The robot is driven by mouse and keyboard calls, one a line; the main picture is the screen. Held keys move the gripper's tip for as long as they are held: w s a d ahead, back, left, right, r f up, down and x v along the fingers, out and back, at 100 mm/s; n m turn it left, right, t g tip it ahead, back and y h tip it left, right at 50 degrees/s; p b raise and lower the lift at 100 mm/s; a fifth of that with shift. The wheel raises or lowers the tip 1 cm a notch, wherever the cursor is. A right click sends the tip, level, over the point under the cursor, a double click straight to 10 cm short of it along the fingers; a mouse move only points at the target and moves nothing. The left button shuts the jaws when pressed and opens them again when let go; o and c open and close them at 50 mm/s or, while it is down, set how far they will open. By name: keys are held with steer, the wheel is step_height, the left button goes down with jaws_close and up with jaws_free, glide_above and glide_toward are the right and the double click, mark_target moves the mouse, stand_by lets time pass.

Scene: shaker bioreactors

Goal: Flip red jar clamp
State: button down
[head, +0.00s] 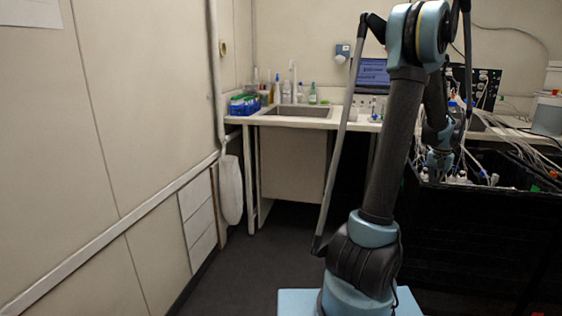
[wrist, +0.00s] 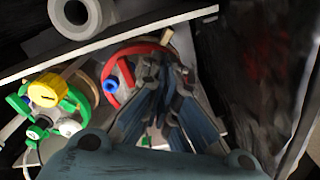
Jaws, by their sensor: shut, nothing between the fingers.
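The red jar clamp (wrist: 109,80) shows in the wrist view as a red ring around a jar top, with a blue round part (wrist: 111,85) inside it. My gripper (wrist: 156,65) is shut and empty. Its fingertips overlap the right part of the red ring in the picture and hide some of it; I cannot tell whether they touch it. In the head view my gripper (head: 441,165) is small, low over the dark bioreactor box at the right. The red clamp cannot be made out there.
A jar with a green clamp (wrist: 75,100) and a yellow cap (wrist: 46,89) sits just left of the red one. A pale rail (wrist: 150,28) runs behind both. A dark wall (wrist: 235,70) stands close on the right. Cables (head: 500,140) crowd the box.

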steer(key=shift+f, duration=0.85)
stand_by(0.6)
steer(key=shift+r, duration=3.5)
